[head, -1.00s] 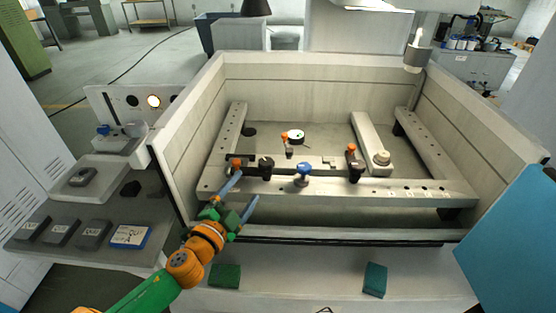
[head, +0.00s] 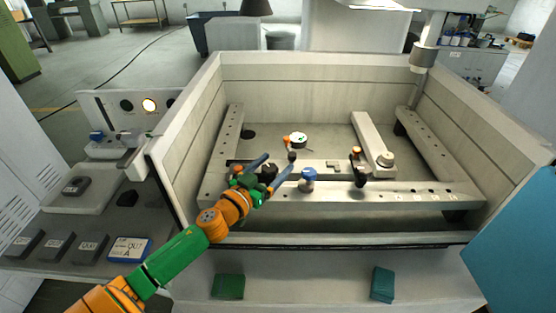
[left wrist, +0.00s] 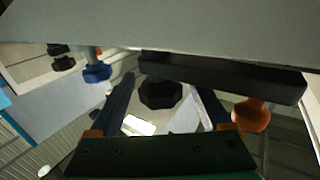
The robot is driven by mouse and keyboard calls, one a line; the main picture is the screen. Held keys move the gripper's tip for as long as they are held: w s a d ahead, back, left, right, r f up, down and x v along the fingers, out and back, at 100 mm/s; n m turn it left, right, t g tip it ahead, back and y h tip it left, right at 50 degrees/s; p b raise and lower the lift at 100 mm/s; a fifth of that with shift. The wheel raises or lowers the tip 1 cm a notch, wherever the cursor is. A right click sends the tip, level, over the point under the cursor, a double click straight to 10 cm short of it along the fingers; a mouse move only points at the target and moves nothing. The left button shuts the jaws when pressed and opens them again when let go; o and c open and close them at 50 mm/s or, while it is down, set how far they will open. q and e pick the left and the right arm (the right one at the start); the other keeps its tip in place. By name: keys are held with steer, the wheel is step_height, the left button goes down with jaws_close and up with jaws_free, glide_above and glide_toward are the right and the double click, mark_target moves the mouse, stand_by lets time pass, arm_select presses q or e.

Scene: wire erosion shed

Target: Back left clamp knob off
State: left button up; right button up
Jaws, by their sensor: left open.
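My left gripper (head: 274,172) is open over the front rail (head: 400,194) of the tank. A black clamp knob (head: 268,173) shows between its two blue fingers. In the left wrist view this black knob (left wrist: 160,95) sits under a dark clamp bar (left wrist: 220,78), between the fingers, with gaps on both sides. An orange knob (left wrist: 250,115) is at the bar's other end, outside the right finger; it is partly hidden in the head view (head: 237,169). A blue knob (head: 308,178) stands right of the gripper, and also shows in the left wrist view (left wrist: 97,72). My right gripper is out of view.
The tank's high walls (head: 185,130) surround the rails. Another clamp with a black body (head: 359,176) stands to the right. A white round part (head: 298,140) lies farther back. A side shelf at left holds dark blocks (head: 55,246) and a blue-edged tray (head: 130,249).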

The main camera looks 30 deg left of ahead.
arm_select(q)
steer(key=shift+w, duration=0.9)
jaws_close()
